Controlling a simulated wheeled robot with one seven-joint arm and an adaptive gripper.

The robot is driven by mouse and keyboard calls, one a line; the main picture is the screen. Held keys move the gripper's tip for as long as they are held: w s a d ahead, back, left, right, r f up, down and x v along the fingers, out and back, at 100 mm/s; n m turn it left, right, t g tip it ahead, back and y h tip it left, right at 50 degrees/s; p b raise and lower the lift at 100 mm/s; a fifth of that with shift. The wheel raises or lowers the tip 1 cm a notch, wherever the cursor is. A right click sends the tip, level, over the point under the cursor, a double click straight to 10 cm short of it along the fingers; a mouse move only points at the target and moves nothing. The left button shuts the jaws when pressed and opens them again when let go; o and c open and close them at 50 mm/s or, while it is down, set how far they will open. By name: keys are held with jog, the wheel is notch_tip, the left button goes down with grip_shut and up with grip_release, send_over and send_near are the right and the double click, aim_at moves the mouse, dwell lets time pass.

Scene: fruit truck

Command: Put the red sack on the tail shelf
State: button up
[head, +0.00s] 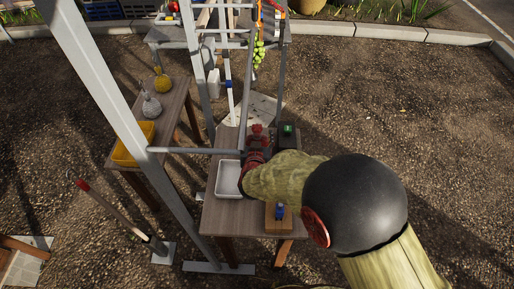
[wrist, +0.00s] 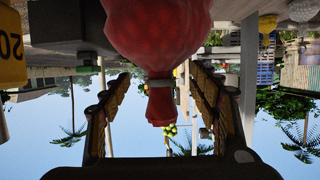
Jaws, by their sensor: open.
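The red sack (wrist: 155,25) fills the upper middle of the wrist view, which appears upside down. Its narrow tied neck (wrist: 160,103) hangs between the two fingers. My gripper (wrist: 160,74) is open, with one finger on each side of the neck and gaps visible between. In the head view a red shape, likely the sack (head: 257,133), shows just beyond my arm on the wooden table (head: 225,215); my arm hides much of that area. I cannot tell which surface is the tail shelf.
A white tray (head: 228,180) lies left of my arm. A dark box with a green display (head: 288,131) stands close by on the right. A wooden block with a blue item (head: 279,213) is nearer. Grey posts (head: 110,95) and a crossbar (head: 195,151) stand at left.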

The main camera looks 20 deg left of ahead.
jog(key=shift+c, duration=0.7)
jog(key=shift+f, duration=0.1)
jog(key=c, duration=1.4)
grip_shut()
jog(key=shift+s+d, duration=0.1)
